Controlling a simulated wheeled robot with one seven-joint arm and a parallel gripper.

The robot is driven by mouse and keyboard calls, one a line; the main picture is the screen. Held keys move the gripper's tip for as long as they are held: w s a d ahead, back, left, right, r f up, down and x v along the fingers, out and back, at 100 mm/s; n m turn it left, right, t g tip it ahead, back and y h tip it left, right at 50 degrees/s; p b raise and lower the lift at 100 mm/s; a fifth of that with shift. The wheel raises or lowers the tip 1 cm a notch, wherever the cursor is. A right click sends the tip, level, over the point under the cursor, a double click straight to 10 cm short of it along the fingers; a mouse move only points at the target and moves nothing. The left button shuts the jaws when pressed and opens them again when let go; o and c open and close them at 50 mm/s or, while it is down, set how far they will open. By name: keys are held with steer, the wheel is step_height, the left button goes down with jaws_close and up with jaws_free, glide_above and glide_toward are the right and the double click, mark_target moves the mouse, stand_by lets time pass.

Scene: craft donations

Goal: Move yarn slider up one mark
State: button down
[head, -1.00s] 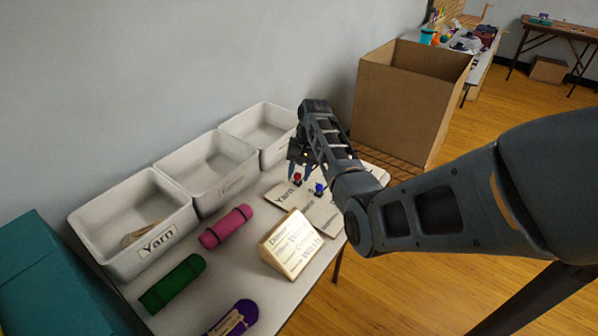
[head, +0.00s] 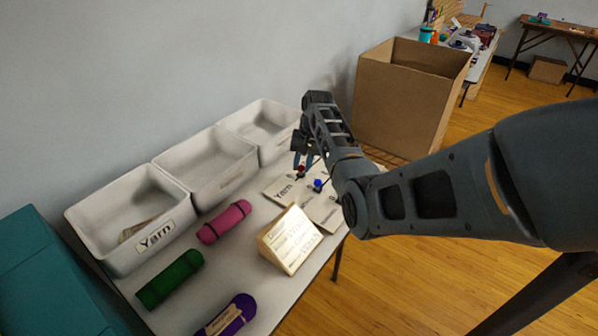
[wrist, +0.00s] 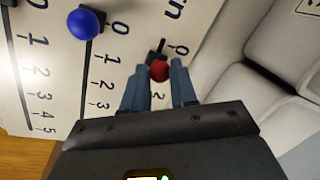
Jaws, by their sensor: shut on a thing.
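The slider board (head: 322,208) lies on the table, with a printed "Yarn" label beside the red knob's track. The red knob (wrist: 159,71) sits between the fingertips of my gripper (wrist: 158,82), which is shut on it; it also shows in the head view (head: 300,172). In the wrist view a "0" stands just above the red knob and a "2" just below it; the "1" is hidden. A blue knob (wrist: 85,23) stands on the neighbouring track near its "0", apart from my gripper.
White bins (head: 205,165) line the wall, the nearest labelled "Yarn". Pink (head: 224,222), green (head: 170,279) and purple (head: 228,316) rolls lie in front. A wooden sign (head: 290,240) stands near the board. A cardboard box (head: 405,100) stands beyond the table.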

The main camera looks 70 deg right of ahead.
steer(key=shift+s+d+b, duration=0.15)
steer(key=shift+d+b, duration=0.15)
steer(key=shift+d, duration=0.55)
steer(key=c, duration=0.9)
jaws_free()
steer(key=r, duration=0.2)
steer(key=s+r, duration=0.1)
steer(key=r, duration=0.4)
steer(key=shift+s+d+r, duration=0.2)
steer(key=shift+d+r, duration=0.05)
steer(key=shift+r, duration=0.1)
